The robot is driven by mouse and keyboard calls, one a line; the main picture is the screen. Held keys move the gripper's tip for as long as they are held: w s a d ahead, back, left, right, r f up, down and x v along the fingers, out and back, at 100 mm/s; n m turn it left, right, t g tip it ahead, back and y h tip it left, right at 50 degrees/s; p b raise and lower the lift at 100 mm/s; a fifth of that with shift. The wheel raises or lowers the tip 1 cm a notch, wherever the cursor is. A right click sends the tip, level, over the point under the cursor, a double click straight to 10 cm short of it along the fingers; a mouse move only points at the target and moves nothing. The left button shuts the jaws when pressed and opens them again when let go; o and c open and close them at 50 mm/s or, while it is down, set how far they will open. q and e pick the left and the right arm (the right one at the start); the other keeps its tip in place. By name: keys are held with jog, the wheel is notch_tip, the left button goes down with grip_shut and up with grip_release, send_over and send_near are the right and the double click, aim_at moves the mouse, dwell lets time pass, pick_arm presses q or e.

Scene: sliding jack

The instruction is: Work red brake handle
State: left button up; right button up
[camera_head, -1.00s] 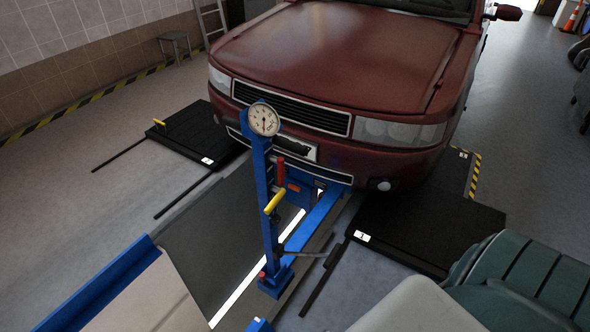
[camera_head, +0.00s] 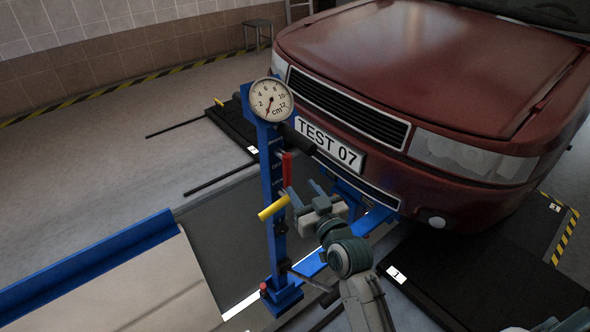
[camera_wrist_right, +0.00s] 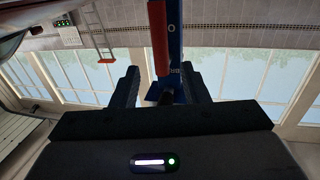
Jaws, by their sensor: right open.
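The red brake handle (camera_head: 287,168) stands upright on the blue jack column (camera_head: 272,190), under the round dial gauge (camera_head: 271,99). My right gripper (camera_head: 305,195) is open and empty, just below and to the right of the red handle. In the right wrist view the red handle (camera_wrist_right: 158,38) shows ahead of the gap between the two dark fingers (camera_wrist_right: 161,88), apart from both. A yellow handle (camera_head: 273,208) sticks out of the column lower down, close to the gripper in the head view. My left gripper is out of view.
The dark red car (camera_head: 420,65) with plate TEST 07 stands close behind the column. A black floor plate (camera_head: 490,275) lies to the right. A blue-edged ramp (camera_head: 90,265) lies left of the pit. Open floor lies at far left.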

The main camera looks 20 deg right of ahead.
aim_at(289, 171)
jog(key=w, duration=0.6)
jog(key=w+a, duration=0.1)
jog(key=w, duration=0.2)
jog(key=shift+w+a, duration=0.1)
jog(key=shift+w, duration=0.15)
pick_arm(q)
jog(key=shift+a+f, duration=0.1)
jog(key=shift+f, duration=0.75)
pick_arm(e)
grip_shut()
